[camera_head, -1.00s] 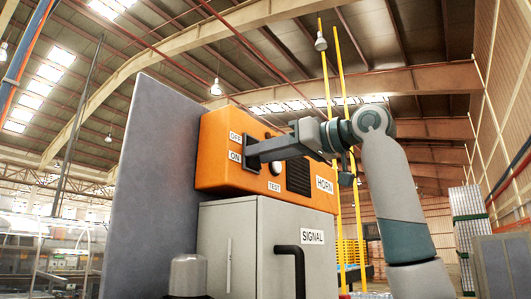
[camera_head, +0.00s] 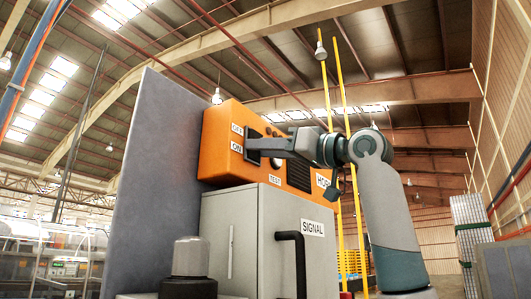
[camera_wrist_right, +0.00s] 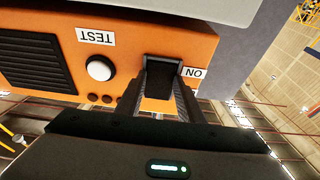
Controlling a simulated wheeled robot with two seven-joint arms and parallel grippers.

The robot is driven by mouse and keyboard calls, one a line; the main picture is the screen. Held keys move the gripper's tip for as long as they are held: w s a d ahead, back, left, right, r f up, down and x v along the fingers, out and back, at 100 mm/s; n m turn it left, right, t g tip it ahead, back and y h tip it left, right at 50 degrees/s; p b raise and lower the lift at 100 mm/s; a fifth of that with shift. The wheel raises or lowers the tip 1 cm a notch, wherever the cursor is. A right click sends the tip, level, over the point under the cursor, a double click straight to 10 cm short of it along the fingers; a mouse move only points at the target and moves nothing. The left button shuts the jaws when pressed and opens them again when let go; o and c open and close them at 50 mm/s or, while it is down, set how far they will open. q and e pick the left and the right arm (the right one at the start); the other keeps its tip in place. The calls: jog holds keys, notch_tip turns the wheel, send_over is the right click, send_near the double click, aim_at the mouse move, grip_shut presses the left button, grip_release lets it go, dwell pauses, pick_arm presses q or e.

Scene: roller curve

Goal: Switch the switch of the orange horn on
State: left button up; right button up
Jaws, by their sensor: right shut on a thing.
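The orange horn box (camera_head: 222,163) sits on top of a grey cabinet in the head view, with OFF and ON labels on its left side and TEST and HORN labels further right. Its black switch (camera_wrist_right: 163,69) shows in the wrist view beside the ON label, between my fingers. My right gripper (camera_head: 255,147) reaches in from the right and is shut on the switch; it also shows in the wrist view (camera_wrist_right: 164,82). The fingers hide most of the switch in the head view, so its exact position is hard to tell. My left gripper is not in view.
The grey cabinet (camera_head: 258,240) below carries a SIGNAL label and a black handle (camera_head: 291,262). A tall grey panel (camera_head: 155,190) stands behind the horn box. A white round button (camera_wrist_right: 100,68) sits beside the switch. A grey domed fixture (camera_head: 190,257) stands at the front.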

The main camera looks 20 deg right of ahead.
jog(key=o, duration=1.1)
jog(key=shift+c, duration=0.2)
jog(key=shift+s+d+f+b, duration=0.2)
jog(key=shift+s+d+b, duration=0.15)
jog(key=shift+s+b, duration=0.1)
jog(key=b+v, duration=0.7)
jog(key=v, duration=0.9)
jog(key=shift+s+r, duration=0.1)
